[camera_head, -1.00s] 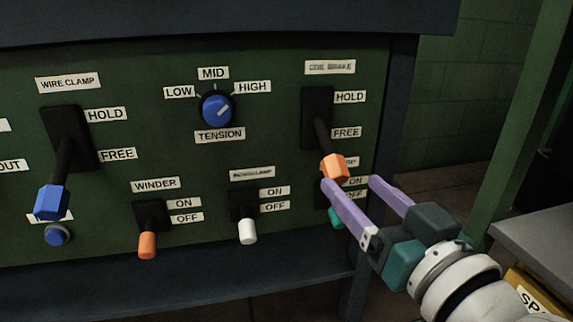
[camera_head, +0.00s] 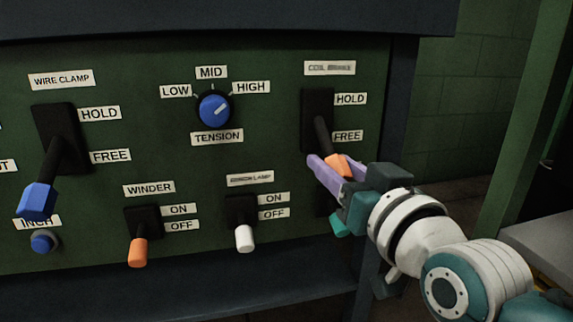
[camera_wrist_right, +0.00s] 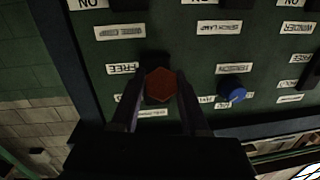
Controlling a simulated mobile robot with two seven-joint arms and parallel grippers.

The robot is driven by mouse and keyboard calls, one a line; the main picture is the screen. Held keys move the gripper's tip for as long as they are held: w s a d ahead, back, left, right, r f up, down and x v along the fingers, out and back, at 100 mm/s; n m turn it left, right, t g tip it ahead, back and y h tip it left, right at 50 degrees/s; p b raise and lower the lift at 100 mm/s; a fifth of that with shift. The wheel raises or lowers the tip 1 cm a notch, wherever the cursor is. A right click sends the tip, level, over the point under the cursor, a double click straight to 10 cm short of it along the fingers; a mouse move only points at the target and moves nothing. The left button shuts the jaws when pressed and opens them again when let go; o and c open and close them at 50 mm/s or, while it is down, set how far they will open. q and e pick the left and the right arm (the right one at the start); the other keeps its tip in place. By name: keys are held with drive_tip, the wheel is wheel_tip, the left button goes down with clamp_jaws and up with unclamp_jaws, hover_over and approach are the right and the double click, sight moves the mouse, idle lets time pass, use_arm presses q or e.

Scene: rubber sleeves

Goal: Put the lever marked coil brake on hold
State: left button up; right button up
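The coil brake lever has a black shaft on a black plate (camera_head: 318,105) and an orange knob (camera_head: 337,165). It hangs down, at the FREE end below the HOLD label (camera_head: 350,99). My right gripper (camera_head: 335,162) has its lilac fingers around the orange knob, partly hiding it. In the right wrist view the knob (camera_wrist_right: 161,85) lies between the two dark fingers (camera_wrist_right: 160,95), with narrow gaps seeming to show beside it, so they look open. My left gripper is not in view.
A blue tension knob (camera_head: 214,110) and the wire clamp lever (camera_head: 38,200) are to the left. A dark ledge (camera_head: 200,280) runs below.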

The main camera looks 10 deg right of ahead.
clamp_jaws()
idle(1.0)
